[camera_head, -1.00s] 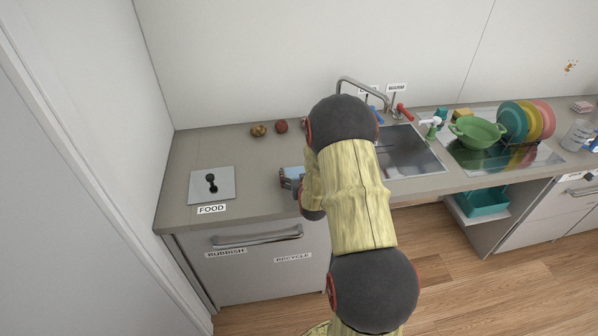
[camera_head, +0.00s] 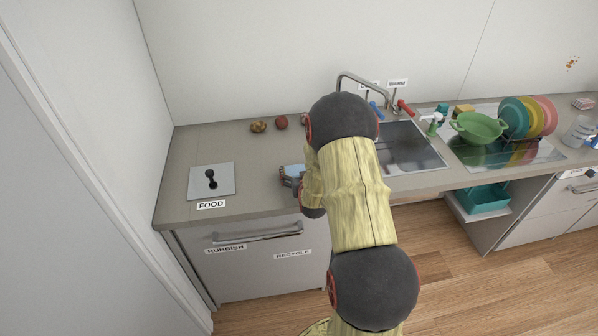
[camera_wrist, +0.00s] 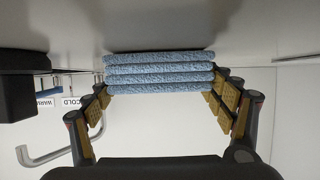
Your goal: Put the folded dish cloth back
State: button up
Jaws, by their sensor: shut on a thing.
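The folded dish cloth (camera_wrist: 160,72) is light blue and stacked in several layers. In the wrist view it lies between the two fingers of my gripper (camera_wrist: 160,88), which is shut on it from both sides. The wrist picture is upside down, and the cloth is close to the counter surface; I cannot tell whether it touches. In the head view a small part of the cloth (camera_head: 294,170) shows beside my gripper (camera_head: 289,181), over the counter left of the sink. My arm hides the rest.
The counter (camera_head: 245,165) is clear between the food hatch (camera_head: 211,181) and my gripper. Small round foods (camera_head: 259,126) lie at the back. The sink (camera_head: 410,150) with its tap (camera_head: 350,76) is to the right, then a green colander (camera_head: 478,127) and plates (camera_head: 514,117).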

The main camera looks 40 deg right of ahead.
jog(key=shift+f, duration=0.1)
jog(key=o, duration=1.2)
jog(key=shift+c, duration=0.2)
jog(key=shift+o, duration=0.3)
jog(key=v, duration=1.1)
jog(key=shift+s+a, duration=0.1)
jog(key=shift+s, duration=0.15)
jog(key=shift+s+a, duration=0.1)
jog(key=shift+s, duration=0.1)
